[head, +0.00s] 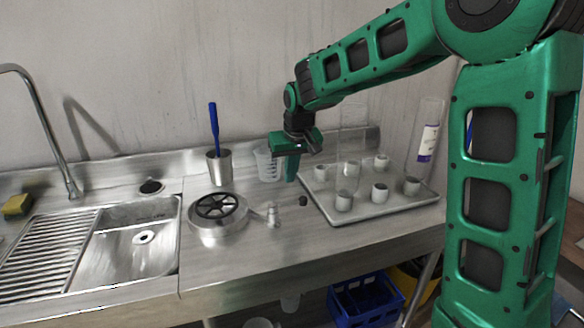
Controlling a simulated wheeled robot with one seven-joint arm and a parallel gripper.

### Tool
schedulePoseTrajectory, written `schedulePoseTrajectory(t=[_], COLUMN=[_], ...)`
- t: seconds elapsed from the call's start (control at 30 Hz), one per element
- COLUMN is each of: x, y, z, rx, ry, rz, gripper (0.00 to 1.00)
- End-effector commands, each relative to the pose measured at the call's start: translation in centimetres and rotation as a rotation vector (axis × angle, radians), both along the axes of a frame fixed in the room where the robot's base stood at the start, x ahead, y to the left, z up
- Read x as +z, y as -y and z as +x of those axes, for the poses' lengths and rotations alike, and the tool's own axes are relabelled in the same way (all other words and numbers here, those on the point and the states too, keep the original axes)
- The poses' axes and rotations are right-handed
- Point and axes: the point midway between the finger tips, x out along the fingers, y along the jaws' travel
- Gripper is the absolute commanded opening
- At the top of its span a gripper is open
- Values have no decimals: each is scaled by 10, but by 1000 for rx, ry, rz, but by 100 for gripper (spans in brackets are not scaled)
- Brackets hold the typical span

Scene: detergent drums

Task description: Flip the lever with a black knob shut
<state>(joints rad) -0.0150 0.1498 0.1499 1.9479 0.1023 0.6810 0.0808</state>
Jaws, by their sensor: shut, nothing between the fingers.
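A small black knob (303,201) shows on the steel counter, just left of the tray. A small pale metal fitting (273,213) stands to its left, beside the round metal unit. Any lever arm joining the knob to the fitting is too small to make out. My gripper (291,178) points down, above and slightly left of the knob in the picture. Its fingers look closed together and hold nothing. I see a gap between the fingertips and the knob.
A round metal unit with a black wheel-like top (218,207) stands left of the fitting. A steel cup with a blue-handled tool (219,168) and a clear beaker (267,164) stand behind. A tray (380,210) with small cups and a clear cylinder is right. The front counter is clear.

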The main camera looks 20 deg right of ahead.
Motion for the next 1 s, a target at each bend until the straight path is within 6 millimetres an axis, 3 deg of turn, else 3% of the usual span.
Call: schedulePoseTrajectory(t=[0.27,0.6,0.97,1.0], x=[-42,-46,-46,-46], y=[0,0,0,8], z=[14,-22,-25,-25], rx=[0,-1,-1,-2], ry=[-4,0,0,0], rz=[0,0,0,1], gripper=[0,0,0,0])
